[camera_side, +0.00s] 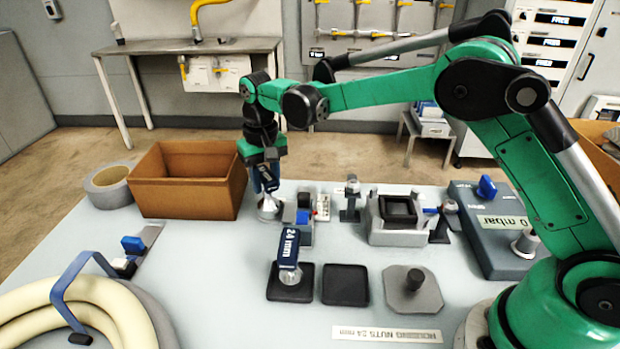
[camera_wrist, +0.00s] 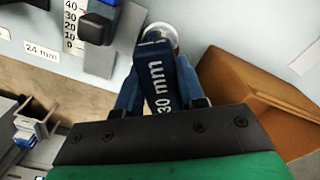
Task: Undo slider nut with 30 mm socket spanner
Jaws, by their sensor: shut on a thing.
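My gripper (camera_side: 264,172) points down between the cardboard box and the slider unit. It is shut on the dark blue 30 mm socket spanner (camera_wrist: 158,85), whose label faces the wrist camera. The spanner's silver round end (camera_wrist: 160,36) shows beyond the fingers; in the side view it is low, close to the table, just left of the slider unit (camera_side: 304,218). The slider has a blue block (camera_wrist: 106,8) beside a 0–40 scale (camera_wrist: 70,24). The slider nut is not clearly visible, and I cannot tell whether the socket is around it.
The cardboard box (camera_side: 190,190) stands close to the left of my gripper. A 24 mm spanner (camera_side: 288,248) stands on a black pad in front; the pad beside it (camera_side: 345,285) is empty. A grey clamp block (camera_side: 397,230) and a blue-grey pressure box (camera_side: 490,240) stand right.

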